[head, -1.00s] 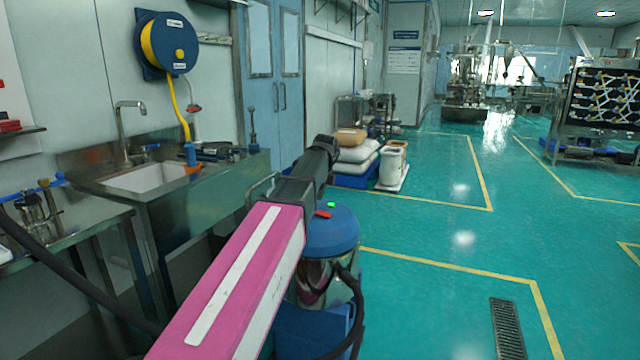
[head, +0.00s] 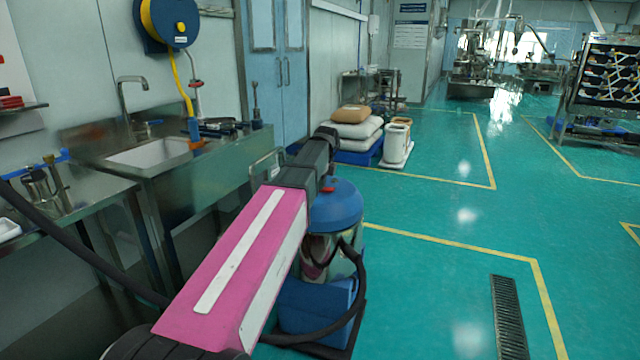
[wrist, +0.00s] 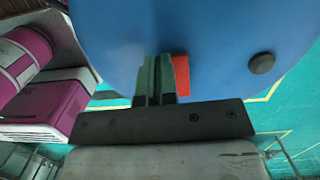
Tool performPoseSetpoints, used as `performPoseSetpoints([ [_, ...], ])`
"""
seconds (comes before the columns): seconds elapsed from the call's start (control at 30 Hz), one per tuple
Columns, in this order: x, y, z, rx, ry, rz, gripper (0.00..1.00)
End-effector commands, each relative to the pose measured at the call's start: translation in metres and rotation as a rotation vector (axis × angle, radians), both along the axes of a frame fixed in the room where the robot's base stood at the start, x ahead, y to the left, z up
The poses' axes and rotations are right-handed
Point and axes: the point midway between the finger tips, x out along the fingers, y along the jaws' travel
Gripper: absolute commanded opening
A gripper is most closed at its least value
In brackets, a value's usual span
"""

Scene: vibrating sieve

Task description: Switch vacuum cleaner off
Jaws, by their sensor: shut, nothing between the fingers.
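The vacuum cleaner has a blue domed lid (head: 337,208) on a shiny metal drum (head: 318,258) and a blue base, right of my arm in the head view. A small red switch (head: 328,189) shows on its lid beside my arm. In the wrist view the blue lid (wrist: 215,35) fills the top. My gripper (wrist: 155,60) is shut and empty, with its fingertips over the lid just left of the red switch (wrist: 181,75). I cannot tell whether they touch. No green button shows now. My arm hides part of the lid in the head view.
A black hose (head: 352,310) curves around the cleaner's front. A steel sink bench (head: 205,185) stands at the left, with a hose reel (head: 170,22) above. Sacks (head: 355,130) and a white drum (head: 397,143) lie beyond. The floor at the right is clear around a drain grate (head: 508,315).

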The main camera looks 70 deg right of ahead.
Motion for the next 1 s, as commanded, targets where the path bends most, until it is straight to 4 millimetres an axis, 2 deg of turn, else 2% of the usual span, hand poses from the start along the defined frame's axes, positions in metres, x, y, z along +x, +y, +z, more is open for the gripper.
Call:
performPoseSetpoints([
  [0.67,-0.014,-0.001,0.007,0.0,0.001,-0.001,0.0],
  [1.0,-0.014,-0.001,0.008,0.0,0.001,0.0,0.0],
])
